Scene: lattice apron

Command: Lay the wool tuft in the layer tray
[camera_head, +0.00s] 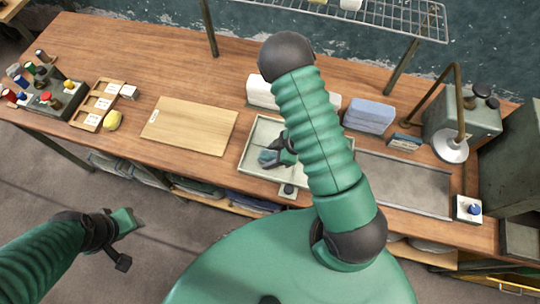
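A small rounded yellow lump (112,121), which may be the wool tuft, sits on the table beside the wooden compartment tray at the left. A shallow pale tray (249,150), likely the layer tray, lies near the front edge at the middle. My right gripper (268,157) is low over this tray, its arm hiding the tray's right part. Its fingers are too small and covered to show whether they are open or hold anything. My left gripper (128,240) hangs in front of the table, away from the tray, with its fingers apart and nothing visible between them.
A wooden board (190,126) lies left of the pale tray. Blue folded cloths (369,116) stand behind it to the right. A grey sunken panel (405,184) and a lamp (450,146) are further right. A wire rack (385,14) overhangs the back.

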